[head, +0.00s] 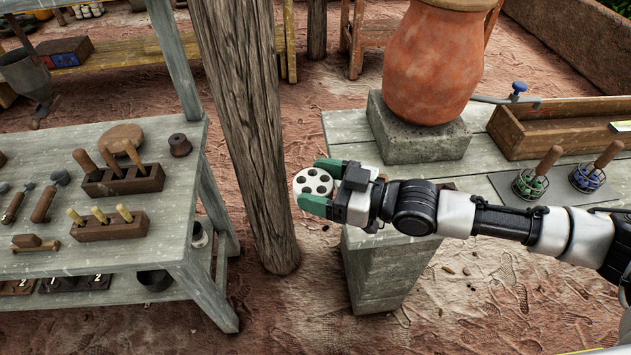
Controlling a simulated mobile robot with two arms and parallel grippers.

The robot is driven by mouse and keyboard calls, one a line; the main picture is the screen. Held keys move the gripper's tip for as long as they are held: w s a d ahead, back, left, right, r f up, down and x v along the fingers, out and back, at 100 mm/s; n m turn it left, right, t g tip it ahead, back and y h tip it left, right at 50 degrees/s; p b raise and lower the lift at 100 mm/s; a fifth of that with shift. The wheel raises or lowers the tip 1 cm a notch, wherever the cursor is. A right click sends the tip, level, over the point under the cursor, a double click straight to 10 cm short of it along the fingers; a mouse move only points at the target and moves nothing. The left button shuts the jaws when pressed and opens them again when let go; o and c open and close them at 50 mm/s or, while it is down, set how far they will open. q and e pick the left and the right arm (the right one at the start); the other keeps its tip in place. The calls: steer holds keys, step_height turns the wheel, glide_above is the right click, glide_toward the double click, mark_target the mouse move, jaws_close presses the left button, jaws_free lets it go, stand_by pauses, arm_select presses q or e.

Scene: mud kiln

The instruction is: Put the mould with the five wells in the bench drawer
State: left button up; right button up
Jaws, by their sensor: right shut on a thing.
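My right gripper (319,186) reaches in from the right, with its green fingertips shut on a pale round mould (313,181) that has several dark wells in its face. The mould is held in the air between the wooden post and the left end of the right-hand bench (345,127), clear of both. The fingers cover parts of its rim. I cannot make out a bench drawer in this view. My left gripper is out of view.
A rough wooden post (245,120) stands just left of the mould. A grey bench (188,185) at left holds tool blocks. On the right-hand bench stand a clay jar (432,65) on a stone block (418,143), a wooden trough (545,142) and two wire-caged tools.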

steer(key=shift+d+r+n+g+y, duration=0.1)
steer(key=shift+d+n+g+y, duration=0.1)
steer(key=shift+d+n+g, duration=0.3)
steer(key=shift+d+n+g+y, duration=0.2)
steer(key=shift+n+g, duration=0.3)
steer(key=shift+g, duration=0.3)
steer(key=shift+s+d+n+g, duration=0.15)
steer(key=shift+d+n+g, duration=0.2)
steer(key=shift+g, duration=0.35)
steer(key=shift+s+d+n+g, duration=0.15)
steer(key=shift+d+n+g, duration=0.1)
steer(key=shift+n+g, duration=0.35)
